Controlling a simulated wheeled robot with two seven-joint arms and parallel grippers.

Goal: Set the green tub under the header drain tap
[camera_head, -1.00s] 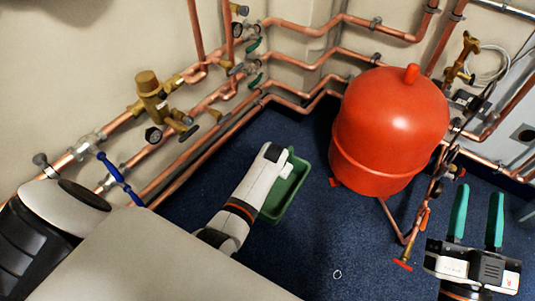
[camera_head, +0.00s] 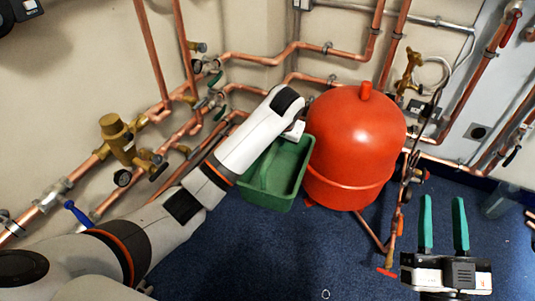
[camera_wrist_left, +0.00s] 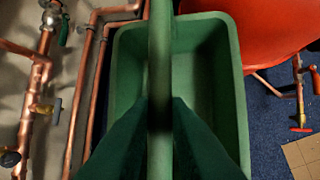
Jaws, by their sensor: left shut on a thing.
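The green tub (camera_head: 262,188) hangs from my left gripper by its bar handle, left of the red vessel. The left wrist view shows the tub (camera_wrist_left: 212,90) from above, empty, with my left gripper's fingers (camera_wrist_left: 160,105) shut on the handle (camera_wrist_left: 160,50). In the head view my left wrist hides the fingers. My right gripper (camera_head: 443,200) is open and empty at lower right.
The red vessel (camera_head: 352,140) stands close beside the tub on the right. A red-handled valve (camera_head: 387,271) sits low in front of it. Copper pipes (camera_head: 290,52) run along the walls. Blue carpet (camera_head: 270,250) is clear in front.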

